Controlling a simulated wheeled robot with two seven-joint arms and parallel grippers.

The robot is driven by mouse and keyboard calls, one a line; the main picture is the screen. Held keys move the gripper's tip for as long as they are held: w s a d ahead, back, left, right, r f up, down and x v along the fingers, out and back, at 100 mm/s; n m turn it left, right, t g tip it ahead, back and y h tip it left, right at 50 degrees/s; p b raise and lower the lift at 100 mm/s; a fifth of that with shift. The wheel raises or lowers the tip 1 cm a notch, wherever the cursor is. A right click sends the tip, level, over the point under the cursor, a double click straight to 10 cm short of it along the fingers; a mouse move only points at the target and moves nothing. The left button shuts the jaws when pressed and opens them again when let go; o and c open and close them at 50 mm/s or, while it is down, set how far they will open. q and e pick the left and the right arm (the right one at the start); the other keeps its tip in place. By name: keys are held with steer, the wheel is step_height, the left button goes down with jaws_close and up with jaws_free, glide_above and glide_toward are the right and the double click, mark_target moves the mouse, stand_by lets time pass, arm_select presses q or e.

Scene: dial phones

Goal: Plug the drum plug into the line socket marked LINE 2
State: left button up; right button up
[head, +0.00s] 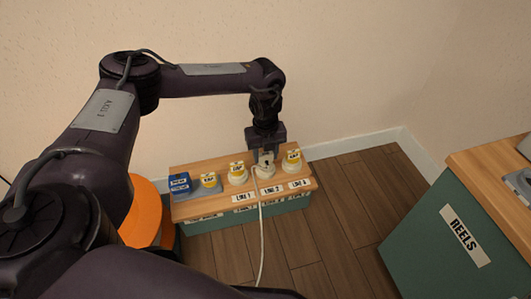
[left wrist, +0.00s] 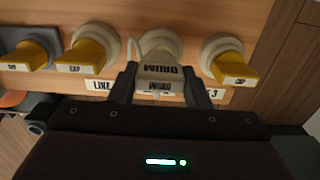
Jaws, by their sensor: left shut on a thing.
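My left gripper (head: 265,148) points down over the middle-right of the wooden top and is shut on the drum plug (head: 265,158), a pale plug with a white cord. In the left wrist view, the plug (left wrist: 158,76), marked DRUM, sits between the fingers (left wrist: 165,92). The round cream LINE 2 socket (head: 264,172) is right at the plug, behind the LINE 2 label (head: 271,190). It also shows in the left wrist view (left wrist: 161,40). I cannot tell whether the plug is seated in it. My right gripper is not in view.
Yellow caps cover the LINE 1 socket (head: 237,175), the LINE 3 socket (head: 292,162) and a socket farther left (head: 209,182). A blue block (head: 179,184) stands at the left end. The white cord (head: 261,240) hangs over the front edge. A green REELS cabinet (head: 425,235) stands right.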

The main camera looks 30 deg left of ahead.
arm_select(q)
steer(key=shift+f, duration=0.8)
steer(key=o, duration=1.1)
steer(key=shift+c, duration=1.4)
